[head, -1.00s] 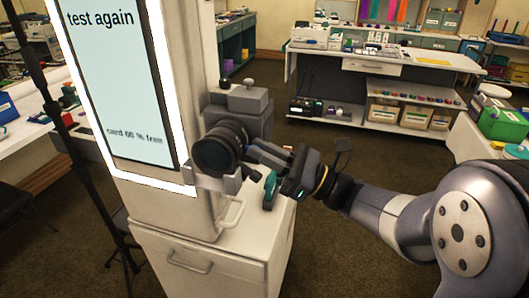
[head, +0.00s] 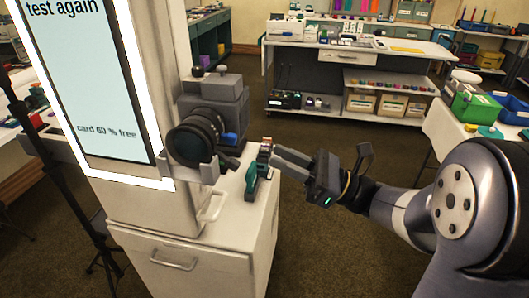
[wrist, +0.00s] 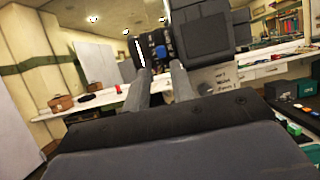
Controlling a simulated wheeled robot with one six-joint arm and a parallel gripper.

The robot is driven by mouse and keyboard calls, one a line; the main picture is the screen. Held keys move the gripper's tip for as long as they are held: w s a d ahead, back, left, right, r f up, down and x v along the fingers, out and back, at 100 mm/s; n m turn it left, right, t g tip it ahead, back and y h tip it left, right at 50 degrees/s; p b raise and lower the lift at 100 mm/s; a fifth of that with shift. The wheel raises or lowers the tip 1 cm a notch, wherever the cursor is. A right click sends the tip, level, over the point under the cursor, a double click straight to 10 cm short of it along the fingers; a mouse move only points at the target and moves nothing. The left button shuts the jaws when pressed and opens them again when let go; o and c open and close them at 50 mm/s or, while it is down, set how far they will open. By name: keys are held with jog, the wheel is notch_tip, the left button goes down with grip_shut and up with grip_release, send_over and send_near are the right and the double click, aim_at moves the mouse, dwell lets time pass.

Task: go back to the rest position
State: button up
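My gripper (head: 278,161) is to the right of the dark camera (head: 228,112) mounted on the white booth, with a gap between them. Its two fingers are apart with nothing between them. In the wrist view the fingers of my gripper (wrist: 161,68) also stand apart, and the camera body (wrist: 203,35) fills the area above and beyond them. The camera has a large black lens facing the front and a blue part low on its side. My arm reaches in from the right of the head view.
A lit screen (head: 92,75) reads "test again" and "card 60 % free". A dark stand is at left. Workbenches (head: 345,57) stand behind; carpet between them is clear.

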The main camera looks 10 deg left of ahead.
jog(key=shift+v, duration=0.8)
jog(key=p+x, duration=0.2)
jog(key=x, duration=0.9)
jog(key=shift+r, duration=0.1)
jog(key=shift+d, duration=0.1)
